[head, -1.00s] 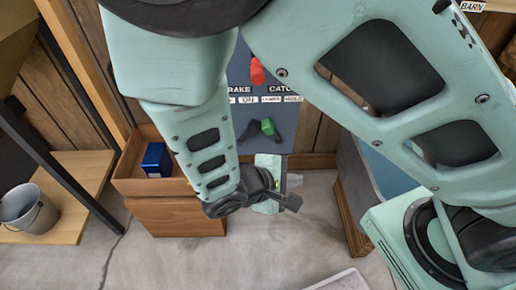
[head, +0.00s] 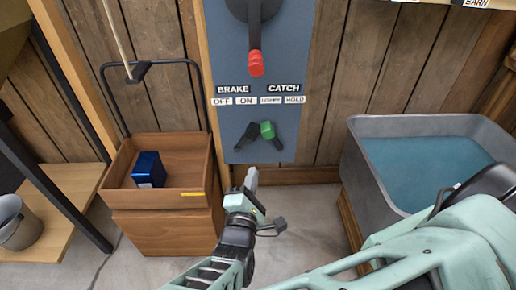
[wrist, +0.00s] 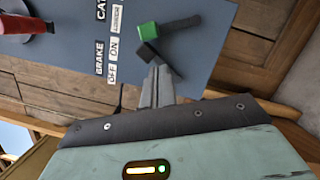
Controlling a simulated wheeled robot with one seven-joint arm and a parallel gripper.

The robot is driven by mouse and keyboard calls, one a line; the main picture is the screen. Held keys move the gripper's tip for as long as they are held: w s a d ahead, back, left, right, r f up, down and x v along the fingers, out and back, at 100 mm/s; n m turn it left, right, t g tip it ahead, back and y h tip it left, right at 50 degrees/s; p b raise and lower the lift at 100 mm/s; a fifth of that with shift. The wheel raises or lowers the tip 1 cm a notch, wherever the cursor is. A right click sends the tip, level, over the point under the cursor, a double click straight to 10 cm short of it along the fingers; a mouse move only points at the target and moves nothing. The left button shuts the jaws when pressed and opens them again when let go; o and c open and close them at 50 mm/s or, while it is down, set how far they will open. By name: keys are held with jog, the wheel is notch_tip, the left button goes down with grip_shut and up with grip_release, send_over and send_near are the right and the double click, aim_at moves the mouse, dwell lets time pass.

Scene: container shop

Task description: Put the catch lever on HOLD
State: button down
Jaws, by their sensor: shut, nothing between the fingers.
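The catch lever has a green knob (head: 267,130) and a dark arm on the lower part of a blue-grey panel (head: 229,115). It leans up and left, toward the left one of the two plates under CATCH and away from HOLD (head: 294,99). The green knob also shows in the wrist view (wrist: 148,31). The black-knobbed brake lever (head: 251,131) stands close to its left, leaning toward ON. My gripper (head: 251,174) is shut and empty, below the levers. In the wrist view its fingertips (wrist: 160,70) appear close to the black knob; contact cannot be told.
A red-handled lever (head: 256,62) hangs above the labels. A wooden cart (head: 168,222) holding a blue box (head: 149,169) stands left of my gripper. A grey water tank (head: 365,170) stands right. Bare floor shows between them.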

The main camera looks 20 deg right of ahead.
jog(key=b+x, duration=0.1)
jog(key=x, duration=0.9)
jog(key=shift+r, duration=0.1)
dwell(0.3)
jog(key=shift+d+r+m+p, duration=0.2)
jog(key=shift+m+p, duration=0.2)
jog(key=shift+p, duration=0.25)
